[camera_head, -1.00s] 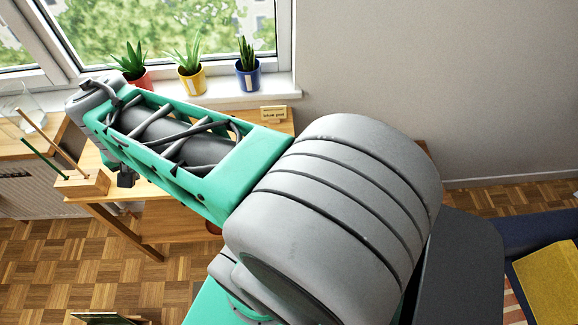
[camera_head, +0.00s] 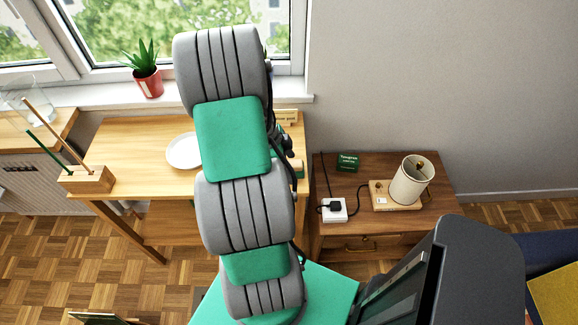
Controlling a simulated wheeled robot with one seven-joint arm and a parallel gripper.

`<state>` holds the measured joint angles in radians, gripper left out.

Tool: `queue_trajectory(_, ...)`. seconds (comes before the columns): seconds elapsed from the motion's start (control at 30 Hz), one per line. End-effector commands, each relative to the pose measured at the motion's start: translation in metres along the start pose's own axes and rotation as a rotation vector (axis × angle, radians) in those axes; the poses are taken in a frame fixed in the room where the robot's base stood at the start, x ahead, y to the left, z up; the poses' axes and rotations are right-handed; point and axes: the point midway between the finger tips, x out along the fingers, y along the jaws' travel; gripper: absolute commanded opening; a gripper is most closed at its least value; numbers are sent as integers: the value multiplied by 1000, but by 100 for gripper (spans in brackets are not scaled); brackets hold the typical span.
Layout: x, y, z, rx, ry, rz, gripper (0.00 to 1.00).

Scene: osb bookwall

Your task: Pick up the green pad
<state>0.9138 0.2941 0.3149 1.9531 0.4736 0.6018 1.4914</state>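I cannot make out a green pad for certain. A small dark green box or packet with pale lettering (camera_head: 348,162) stands at the back of the brown nightstand. Behind my arm's right edge, a small tan and green item at the wooden table's right end is mostly hidden. The large green panels in the middle are parts of my own arm. My arm rises upright through the picture and covers much of the table. My gripper is not to be seen.
A wooden table (camera_head: 122,157) holds a white plate (camera_head: 184,151) and a wooden block with sticks (camera_head: 86,180). The nightstand (camera_head: 335,225) bears a lamp (camera_head: 409,180) and a white socket box (camera_head: 333,209). A red-potted plant (camera_head: 148,84) stands on the sill.

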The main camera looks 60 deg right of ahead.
Motion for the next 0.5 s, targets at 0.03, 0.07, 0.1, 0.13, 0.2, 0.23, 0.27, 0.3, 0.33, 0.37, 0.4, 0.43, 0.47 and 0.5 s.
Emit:
queue_trajectory(0.03,0,0,0,0,0,-1,80)
queue_trajectory(0.07,0,0,0,0,0,-1,80)
queue_trajectory(0.1,0,0,0,0,0,-1,80)
queue_trajectory(0.13,0,0,0,0,0,-1,80)
queue_trajectory(0.2,0,0,0,-1,0,-1,75)
queue_trajectory(0.23,0,0,0,-1,0,-1,73)
queue_trajectory(0.27,0,0,0,-1,0,-1,70)
queue_trajectory(0.3,0,0,0,-1,0,-1,67)
queue_trajectory(0.33,0,0,0,-1,0,-1,64)
queue_trajectory(0.37,0,0,0,-1,0,-1,62)
queue_trajectory(0.4,0,0,0,-1,0,-1,59)
queue_trajectory(0.43,0,0,0,-1,0,-1,56)
queue_trajectory(0.47,0,0,0,-1,0,-1,54)
queue_trajectory(0.5,0,0,0,-1,0,-1,51)
